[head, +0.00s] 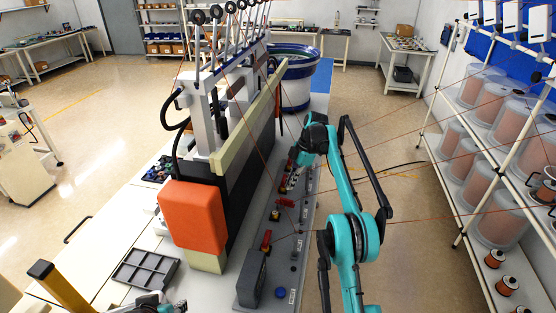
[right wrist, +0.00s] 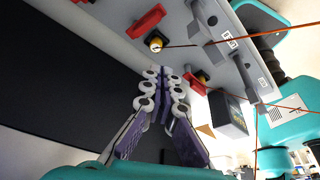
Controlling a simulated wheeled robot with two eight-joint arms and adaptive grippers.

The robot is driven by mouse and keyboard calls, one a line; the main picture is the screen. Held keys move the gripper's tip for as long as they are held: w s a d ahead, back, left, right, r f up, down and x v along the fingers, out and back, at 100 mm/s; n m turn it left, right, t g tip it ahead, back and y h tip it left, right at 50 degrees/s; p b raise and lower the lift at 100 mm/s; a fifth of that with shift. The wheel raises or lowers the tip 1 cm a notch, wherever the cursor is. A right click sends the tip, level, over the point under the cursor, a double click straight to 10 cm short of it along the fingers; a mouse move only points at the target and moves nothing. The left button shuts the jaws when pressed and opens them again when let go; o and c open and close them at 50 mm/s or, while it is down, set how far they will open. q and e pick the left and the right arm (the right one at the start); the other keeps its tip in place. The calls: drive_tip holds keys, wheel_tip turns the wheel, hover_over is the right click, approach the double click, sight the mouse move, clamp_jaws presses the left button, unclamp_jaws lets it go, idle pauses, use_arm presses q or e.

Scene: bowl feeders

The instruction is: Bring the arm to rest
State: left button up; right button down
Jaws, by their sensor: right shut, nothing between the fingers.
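My right arm (head: 343,185) reaches up from the bottom of the head view, with its wrist over the right side of the grey machine rail (head: 232,293). My right gripper (right wrist: 165,88) shows in the right wrist view, its purple fingers and pale round joints together and empty. Its tips are near the panel with red levers (right wrist: 147,20) and a yellow-ringed knob (right wrist: 155,42); whether they touch it I cannot tell.
An orange block (head: 192,212) and a long dark panel (head: 240,165) stand left of my right arm. A black compartment tray (head: 145,269) lies on the bench. A rack with spools (head: 483,140) stands at right. Floor between the arm and rack is mostly open, crossed by thin wires.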

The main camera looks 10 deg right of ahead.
drive_tip(key=s+r+m+t+b, duration=0.1)
drive_tip(key=s+m+b, duration=0.2)
drive_tip(key=s, duration=0.3)
drive_tip(key=s+a+r+m+t+h+b, duration=0.1)
drive_tip(key=s+r+m+b, duration=0.1)
drive_tip(key=s+m, duration=0.2)
drive_tip(key=s+a+r+m+t+h+b, duration=0.1)
drive_tip(key=s+r+m+b, duration=0.1)
drive_tip(key=s, duration=0.5)
drive_tip(key=shift+s+r+m+t+b, duration=0.25)
drive_tip(key=shift+s+m+t+b, duration=0.1)
drive_tip(key=shift+m+b, duration=0.4)
drive_tip(key=s+f+m+t+h+b, duration=0.1)
drive_tip(key=s+f+m+t+b, duration=0.1)
drive_tip(key=s+f, duration=0.6)
drive_tip(key=s+f+m+t+b, duration=0.2)
drive_tip(key=s+f+m+b, duration=0.2)
drive_tip(key=s, duration=1.1)
wheel_tip(320, 180, down, 5)
drive_tip(key=m, duration=0.3)
drive_tip(key=shift+f+h+b, duration=0.15)
drive_tip(key=shift+h+b, duration=0.25)
